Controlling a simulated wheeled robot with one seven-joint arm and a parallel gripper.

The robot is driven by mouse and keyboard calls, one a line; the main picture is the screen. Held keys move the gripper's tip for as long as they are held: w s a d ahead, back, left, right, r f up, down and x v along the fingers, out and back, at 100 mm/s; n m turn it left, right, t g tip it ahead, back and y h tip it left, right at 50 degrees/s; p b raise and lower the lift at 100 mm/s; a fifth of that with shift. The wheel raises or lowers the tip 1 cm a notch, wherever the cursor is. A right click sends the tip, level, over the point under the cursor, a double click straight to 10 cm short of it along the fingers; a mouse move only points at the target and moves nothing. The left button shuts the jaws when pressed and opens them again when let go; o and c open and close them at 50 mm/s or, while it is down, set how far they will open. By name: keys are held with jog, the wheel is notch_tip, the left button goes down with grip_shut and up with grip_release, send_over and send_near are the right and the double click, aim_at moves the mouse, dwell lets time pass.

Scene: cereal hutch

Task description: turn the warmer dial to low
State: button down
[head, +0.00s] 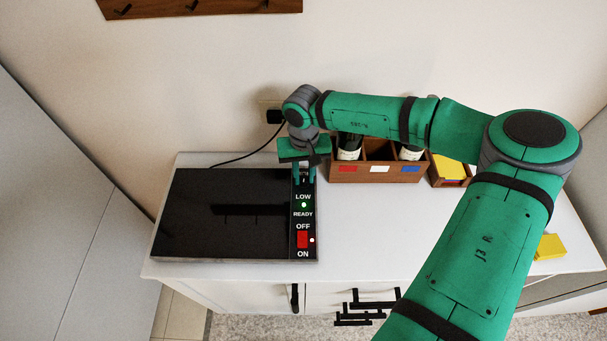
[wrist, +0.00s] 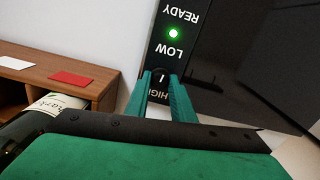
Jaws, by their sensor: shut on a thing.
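The warmer (head: 225,210) is a flat black plate with a control strip (head: 303,222) down its right side. My gripper (head: 304,177) points down at the far end of that strip. In the wrist view, my gripper (wrist: 168,88) has its green fingers on either side of the small black dial (wrist: 161,79), shut on it. The dial lies between the LOW label (wrist: 168,49) and the HIGH label, which the fingers partly cover. A short white mark shows on the dial, roughly in line with LOW. A green light (head: 304,205) is lit by READY.
A red switch (head: 302,240) sits between OFF and ON, nearer the front. A wooden rack (head: 376,173) with bottles and coloured cards stands to the right, beneath my arm. A yellow block (head: 550,247) lies at the right. The white counter (head: 400,228) is clear in front of the rack.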

aim_at(304, 178)
jog(key=shift+n, duration=0.6)
jog(key=shift+w, duration=0.1)
jog(key=c, duration=1.5)
grip_release()
jog(key=shift+r, duration=0.1)
notch_tip(304, 178, up, 11)
jog(key=shift+f, duration=0.15)
